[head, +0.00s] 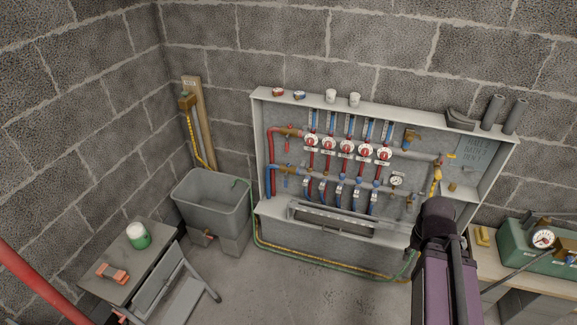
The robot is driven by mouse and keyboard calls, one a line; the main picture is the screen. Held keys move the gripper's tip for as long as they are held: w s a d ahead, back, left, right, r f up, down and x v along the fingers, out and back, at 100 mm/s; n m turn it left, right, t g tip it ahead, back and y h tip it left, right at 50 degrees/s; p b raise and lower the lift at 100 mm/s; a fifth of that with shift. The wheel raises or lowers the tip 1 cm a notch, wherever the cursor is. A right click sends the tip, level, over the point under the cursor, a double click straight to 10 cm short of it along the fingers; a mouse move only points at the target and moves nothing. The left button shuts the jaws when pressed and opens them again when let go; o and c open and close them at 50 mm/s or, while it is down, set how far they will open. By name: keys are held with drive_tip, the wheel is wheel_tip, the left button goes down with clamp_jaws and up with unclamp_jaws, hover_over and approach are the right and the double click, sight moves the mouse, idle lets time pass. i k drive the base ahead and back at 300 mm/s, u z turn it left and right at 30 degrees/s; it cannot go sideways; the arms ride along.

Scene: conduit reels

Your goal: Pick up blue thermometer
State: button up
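A small round item with blue on it (299,95) lies on the top ledge of the wall cabinet (390,112), towards its left end. It may be the blue thermometer, but it is too small to be sure. A similar small item with red on it (278,92) lies just left of it. My purple and black arm rises from the bottom right. Its dark end (437,218) is in front of the cabinet's lower right part, well apart from the ledge. I cannot make out fingers or anything held.
Two white cups (331,96) and several grey pipe pieces (492,112) also stand on the ledge. Below are red and blue manifold pipes (345,150). A grey tank (212,205), a small table (150,262) and a step stool (172,290) stand left. A green case (540,246) stands right.

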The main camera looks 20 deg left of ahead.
sight(298, 95)
drive_tip(key=k, duration=0.65)
drive_tip(key=u, duration=0.45)
drive_tip(key=i, duration=0.55)
drive_tip(key=u, duration=0.55)
drive_tip(key=i, duration=1.5)
drive_tip(key=z, duration=0.4)
